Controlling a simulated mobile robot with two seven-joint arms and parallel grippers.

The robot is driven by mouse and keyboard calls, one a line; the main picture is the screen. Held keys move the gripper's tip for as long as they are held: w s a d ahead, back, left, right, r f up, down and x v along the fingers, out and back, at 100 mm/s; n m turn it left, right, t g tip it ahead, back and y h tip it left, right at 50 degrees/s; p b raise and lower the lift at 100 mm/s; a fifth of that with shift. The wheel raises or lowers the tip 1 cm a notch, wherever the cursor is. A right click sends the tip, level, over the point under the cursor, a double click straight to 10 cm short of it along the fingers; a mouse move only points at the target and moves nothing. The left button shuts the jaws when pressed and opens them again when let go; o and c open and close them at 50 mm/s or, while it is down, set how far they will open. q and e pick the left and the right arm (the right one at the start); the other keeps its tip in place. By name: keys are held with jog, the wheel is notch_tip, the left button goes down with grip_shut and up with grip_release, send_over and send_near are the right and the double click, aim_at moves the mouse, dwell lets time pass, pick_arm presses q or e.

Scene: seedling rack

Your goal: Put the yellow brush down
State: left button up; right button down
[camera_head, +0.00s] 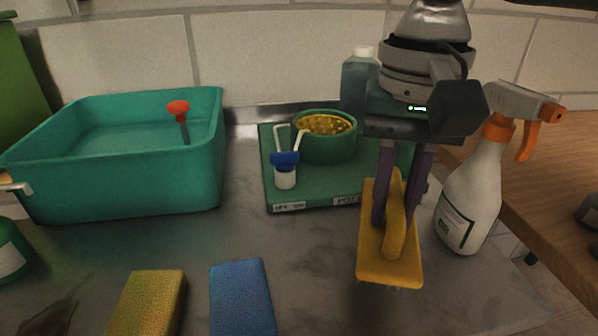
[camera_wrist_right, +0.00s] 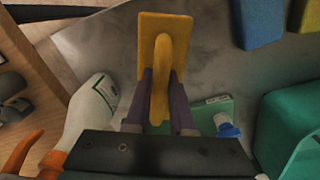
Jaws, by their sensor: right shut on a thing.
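The yellow brush (camera_head: 376,262) has a flat rectangular plate and a raised handle. My right gripper (camera_head: 396,215) is shut on its handle, with one finger on each side, and the brush looks held over the grey counter. Whether its underside touches the counter is hard to tell. The right wrist view shows the brush (camera_wrist_right: 160,38) upright in the picture, between the two fingers of the gripper (camera_wrist_right: 160,95). My left gripper is not in view.
A white spray bottle (camera_head: 470,195) stands close right of the brush. Behind are a green tray (camera_head: 330,185) with a green pot (camera_head: 340,148) and a blue-capped vial (camera_head: 285,178). A teal basin (camera_head: 130,185), yellow sponge (camera_head: 148,300) and blue sponge (camera_head: 242,298) are left. Counter between is bare.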

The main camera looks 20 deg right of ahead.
notch_tip(320, 180, down, 5)
jog(key=shift+r+b, duration=0.2)
jog(key=shift+b, duration=0.25)
jog(key=c, duration=0.8)
grip_release()
